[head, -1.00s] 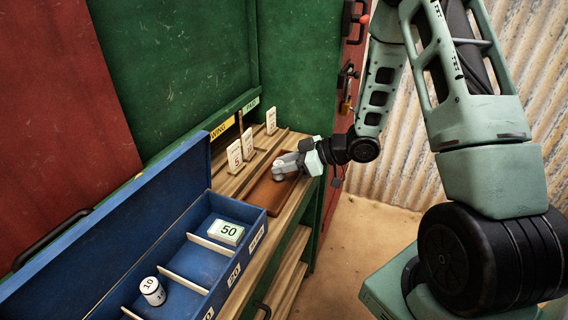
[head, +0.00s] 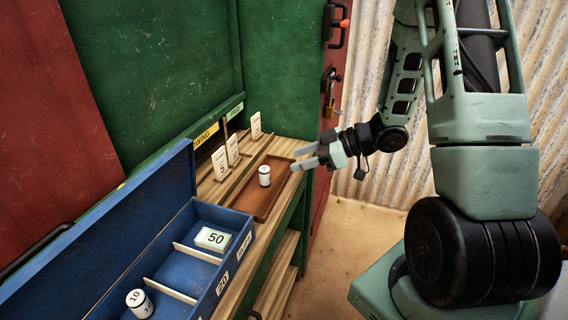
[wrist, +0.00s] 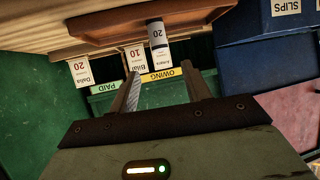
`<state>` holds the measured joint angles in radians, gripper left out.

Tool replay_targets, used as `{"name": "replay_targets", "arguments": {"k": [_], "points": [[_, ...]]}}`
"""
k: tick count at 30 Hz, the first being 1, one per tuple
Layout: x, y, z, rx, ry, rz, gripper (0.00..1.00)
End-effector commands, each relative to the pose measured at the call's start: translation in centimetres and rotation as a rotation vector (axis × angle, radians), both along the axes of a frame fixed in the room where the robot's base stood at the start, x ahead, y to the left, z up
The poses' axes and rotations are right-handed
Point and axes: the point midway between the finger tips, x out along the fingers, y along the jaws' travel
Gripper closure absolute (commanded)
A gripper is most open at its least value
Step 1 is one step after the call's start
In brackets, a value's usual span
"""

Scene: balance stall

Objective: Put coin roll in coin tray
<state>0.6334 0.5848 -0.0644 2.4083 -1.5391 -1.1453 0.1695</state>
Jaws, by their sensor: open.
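A white coin roll (head: 264,176) with dark bands stands upright on the shallow brown tray (head: 273,202) on the wooden counter. In the wrist view the roll (wrist: 156,34) shows the number 20 and stands within the brown tray (wrist: 105,32). My gripper (head: 302,159) is open and empty, to the right of the roll and apart from it, near the tray's right edge. Its two fingers (wrist: 165,90) show spread in the wrist view, with nothing between them.
A blue open box (head: 178,270) with compartments stands at the front left; it holds another roll marked 10 (head: 139,303) and a block marked 50 (head: 213,239). Several white cards (head: 220,163) stand in slats behind the tray. Open floor (head: 345,240) lies to the right.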

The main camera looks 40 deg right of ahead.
Motion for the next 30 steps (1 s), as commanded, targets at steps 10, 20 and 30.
{"name": "replay_targets", "arguments": {"k": [10,20,30], "points": [[0.0,-0.5,1.3,-0.066,0.005,-0.015,0.52],[4.1,10.6,3.4,-0.439,0.176,-0.187,0.52],[-12.4,23.6,5.3,-0.634,0.63,-0.163,0.52]]}}
